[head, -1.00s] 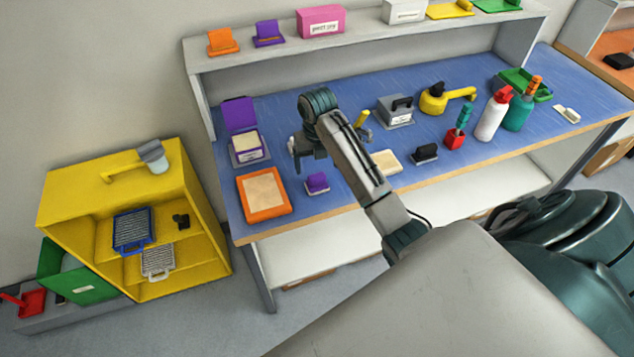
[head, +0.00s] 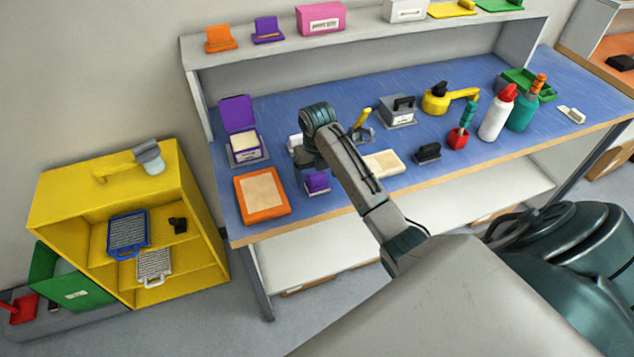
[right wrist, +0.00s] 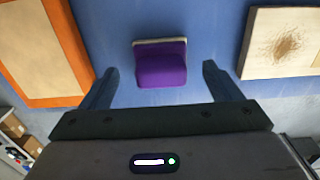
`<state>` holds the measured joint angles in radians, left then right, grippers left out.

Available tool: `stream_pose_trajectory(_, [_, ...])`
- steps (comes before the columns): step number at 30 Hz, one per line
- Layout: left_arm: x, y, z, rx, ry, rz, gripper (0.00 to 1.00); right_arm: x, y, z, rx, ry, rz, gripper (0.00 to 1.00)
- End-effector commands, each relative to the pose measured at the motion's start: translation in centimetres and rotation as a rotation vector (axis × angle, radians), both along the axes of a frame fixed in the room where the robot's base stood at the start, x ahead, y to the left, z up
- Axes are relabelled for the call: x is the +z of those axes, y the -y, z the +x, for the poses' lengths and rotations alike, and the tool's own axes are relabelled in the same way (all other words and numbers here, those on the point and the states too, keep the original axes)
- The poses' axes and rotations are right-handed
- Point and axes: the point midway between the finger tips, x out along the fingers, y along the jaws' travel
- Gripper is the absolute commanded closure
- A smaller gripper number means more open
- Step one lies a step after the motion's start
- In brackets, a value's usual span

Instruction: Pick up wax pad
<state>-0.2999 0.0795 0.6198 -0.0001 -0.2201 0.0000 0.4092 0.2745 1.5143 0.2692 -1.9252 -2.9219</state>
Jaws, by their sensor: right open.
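A small purple pad (head: 317,182) with a pale edge sits on the blue bench near its front. It looks like the wax pad, but I can read no label on it. In the right wrist view the purple pad (right wrist: 160,65) lies ahead between the two fingers, with clear gaps on both sides. My right gripper (right wrist: 160,72) is open and empty. In the head view it hangs just behind the pad, its fingers partly hidden by the arm. My left gripper is not in view.
An orange-framed board (head: 262,195) lies left of the purple pad and a pale board (head: 383,163) lies to its right. A black-handled block (head: 427,153) stands farther right. An open purple box (head: 245,147) stands behind. The yellow cabinet (head: 190,190) is left of the bench.

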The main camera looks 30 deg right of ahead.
Motion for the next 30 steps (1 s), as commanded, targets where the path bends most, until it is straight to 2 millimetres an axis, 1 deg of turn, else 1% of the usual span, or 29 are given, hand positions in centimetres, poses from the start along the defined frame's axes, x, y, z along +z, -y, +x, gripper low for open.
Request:
stream_pose_trajectory(1, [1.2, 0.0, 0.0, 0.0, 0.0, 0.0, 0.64, -0.3, 0.0, -0.1, 0.0, -0.005, 0.001, 0.15])
stream_pose_trajectory(3, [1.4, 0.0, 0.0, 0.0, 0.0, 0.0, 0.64, -1.5, 0.0, -0.1, 0.001, -0.005, 0.001, 0.15])
stream_pose_trajectory(6, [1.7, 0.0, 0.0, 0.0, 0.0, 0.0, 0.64, -2.5, 0.0, 0.0, 0.001, -0.003, 0.0, 0.15])
stream_pose_trajectory(9, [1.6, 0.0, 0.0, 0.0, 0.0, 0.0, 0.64, -3.0, 0.1, 0.0, 0.001, 0.0, -0.001, 0.15])
stream_pose_trajectory(14, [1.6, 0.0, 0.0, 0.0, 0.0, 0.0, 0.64, -3.1, 0.1, 0.0, 0.001, 0.0, -0.001, 0.15])
stream_pose_trajectory(15, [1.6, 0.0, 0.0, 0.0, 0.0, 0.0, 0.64, -3.1, 0.1, 0.0, 0.001, 0.0, -0.001, 0.19])
stream_pose_trajectory(17, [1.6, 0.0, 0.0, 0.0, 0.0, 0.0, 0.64, -3.1, 0.1, 0.0, 0.001, 0.0, -0.001, 0.31])
stream_pose_trajectory(21, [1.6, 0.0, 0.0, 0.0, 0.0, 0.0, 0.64, -3.1, 0.1, 0.0, 0.001, 0.0, -0.001, 0.59])
stream_pose_trajectory(22, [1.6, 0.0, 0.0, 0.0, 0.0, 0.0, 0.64, -3.0, 0.1, 0.0, 0.001, 0.0, -0.001, 0.64])
stream_pose_trajectory(30, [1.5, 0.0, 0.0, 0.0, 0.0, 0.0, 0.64, -3.0, 0.1, 0.0, 0.001, 0.0, -0.001, 0.64])
